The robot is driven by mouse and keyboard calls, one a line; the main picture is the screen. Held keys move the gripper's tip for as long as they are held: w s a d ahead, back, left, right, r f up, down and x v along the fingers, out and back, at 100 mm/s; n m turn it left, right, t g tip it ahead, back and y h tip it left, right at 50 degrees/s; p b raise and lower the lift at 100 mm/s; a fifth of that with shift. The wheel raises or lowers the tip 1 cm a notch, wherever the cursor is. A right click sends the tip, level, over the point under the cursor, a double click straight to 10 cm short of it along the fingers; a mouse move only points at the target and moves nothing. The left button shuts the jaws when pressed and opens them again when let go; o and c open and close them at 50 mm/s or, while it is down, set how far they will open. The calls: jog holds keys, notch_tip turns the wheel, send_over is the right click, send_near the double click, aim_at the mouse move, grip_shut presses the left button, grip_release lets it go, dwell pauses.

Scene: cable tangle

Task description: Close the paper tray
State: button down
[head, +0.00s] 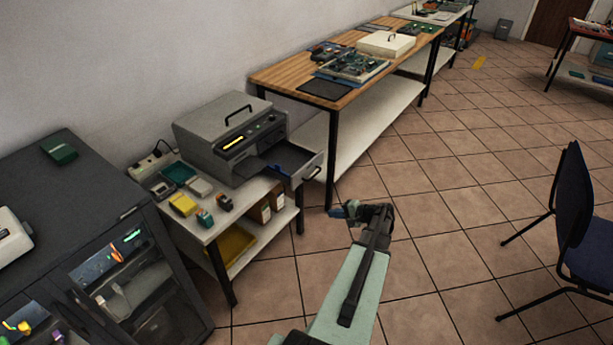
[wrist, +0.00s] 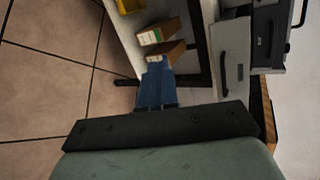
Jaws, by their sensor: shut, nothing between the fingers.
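The grey printer (head: 232,135) stands on a small white table against the wall. Its paper tray (head: 290,160) is pulled out to the right, with a dark inside and a black handle (head: 312,173) on its front. In the wrist view the tray front (wrist: 231,50) shows as a pale panel right of my fingers. My gripper (head: 338,212) is shut and empty, in front of the table and lower in the picture than the tray. Its blue fingers (wrist: 158,65) are together in the wrist view, apart from the tray front.
The white table (head: 212,230) has yellow and dark small boxes on top and brown boxes (head: 265,208) on its shelf. A wooden workbench (head: 270,72) stands behind. A dark cabinet (head: 65,190) is at left, a blue chair (head: 585,230) at right. The tiled floor between is clear.

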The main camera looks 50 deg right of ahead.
jog(key=w+d+r+t+h, duration=0.25)
jog(key=d+r+t, duration=0.2)
jog(key=r, duration=0.35)
send_near(300, 172)
jog(key=shift+n+t+y, duration=0.35)
jog(key=shift+n+t, duration=0.05)
jog(key=shift+t, duration=0.05)
jog(key=w, duration=0.7)
jog(key=shift+d+f, duration=0.2)
jog(key=shift+f, duration=0.2)
jog(key=w, duration=1.8)
jog(key=shift+w, duration=0.9)
jog(key=shift+w+r, duration=0.1)
jog(key=shift+w, duration=0.05)
jog(key=s, duration=1.5)
